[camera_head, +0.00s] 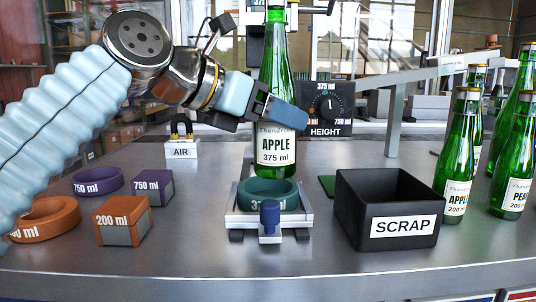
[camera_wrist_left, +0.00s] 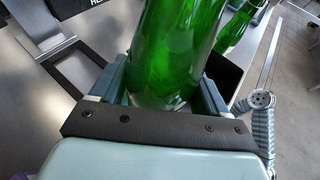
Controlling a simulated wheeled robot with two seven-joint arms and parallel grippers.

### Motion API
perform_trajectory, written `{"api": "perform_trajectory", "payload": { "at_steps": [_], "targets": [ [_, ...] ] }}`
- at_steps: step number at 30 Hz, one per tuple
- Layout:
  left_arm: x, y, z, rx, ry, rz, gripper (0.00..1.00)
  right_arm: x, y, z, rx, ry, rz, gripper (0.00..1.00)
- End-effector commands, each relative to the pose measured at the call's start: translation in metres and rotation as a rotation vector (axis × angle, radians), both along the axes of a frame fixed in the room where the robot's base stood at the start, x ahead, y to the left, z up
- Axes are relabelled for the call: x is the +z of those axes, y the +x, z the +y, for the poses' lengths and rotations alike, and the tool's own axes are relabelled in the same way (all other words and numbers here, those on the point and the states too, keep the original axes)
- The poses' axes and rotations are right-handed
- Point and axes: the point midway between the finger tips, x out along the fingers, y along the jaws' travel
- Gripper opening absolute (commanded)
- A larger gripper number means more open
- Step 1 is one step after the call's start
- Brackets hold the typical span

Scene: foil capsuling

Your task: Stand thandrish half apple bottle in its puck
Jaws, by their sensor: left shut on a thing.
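A green glass bottle labelled APPLE 375 ml (camera_head: 277,150) stands upright in my left gripper (camera_head: 272,112), which is shut around its body above the label. Below it is a teal ring-shaped puck (camera_head: 268,193), seated in a metal holder (camera_head: 240,217) with a blue knob in front. In the head view the bottle's base shows at the puck's back rim; I cannot tell whether it touches the puck. In the left wrist view the green bottle (camera_wrist_left: 175,50) sits between both fingers.
A black SCRAP bin (camera_head: 388,190) stands right of the holder, with several green bottles (camera_head: 457,160) beyond it. Orange and purple rings and blocks (camera_head: 122,220) lie at the left. A HEIGHT dial (camera_head: 325,105) and an AIR fitting (camera_head: 181,150) stand behind.

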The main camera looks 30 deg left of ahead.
Motion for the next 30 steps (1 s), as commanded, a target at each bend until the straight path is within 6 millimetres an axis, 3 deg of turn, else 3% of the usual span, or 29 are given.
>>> {"api": "perform_trajectory", "payload": {
  "at_steps": [8, 14, 24, 25, 30],
  "targets": [
    [-0.016, 0.006, 0.012, 0.001, -0.002, -0.005, 0.06, -0.008, 0.0, 0.0, -0.001, -0.001, 0.0, 0.43],
    [-0.045, 0.006, 0.013, 0.0, -0.001, -0.004, 0.06, -0.023, 0.001, -0.002, -0.006, -0.004, -0.002, 0.43],
    [-0.047, 0.006, 0.013, 0.001, -0.001, -0.005, 0.06, -0.022, 0.001, -0.003, -0.007, -0.005, -0.003, 0.43],
    [-0.049, 0.006, 0.013, 0.001, 0.0, -0.001, 0.77, -0.022, 0.001, -0.003, -0.007, -0.005, -0.003, 0.43],
    [-0.048, 0.007, 0.013, 0.001, 0.0, -0.001, 1.0, -0.022, 0.001, -0.003, -0.007, -0.005, -0.003, 0.43]
  ]
}}
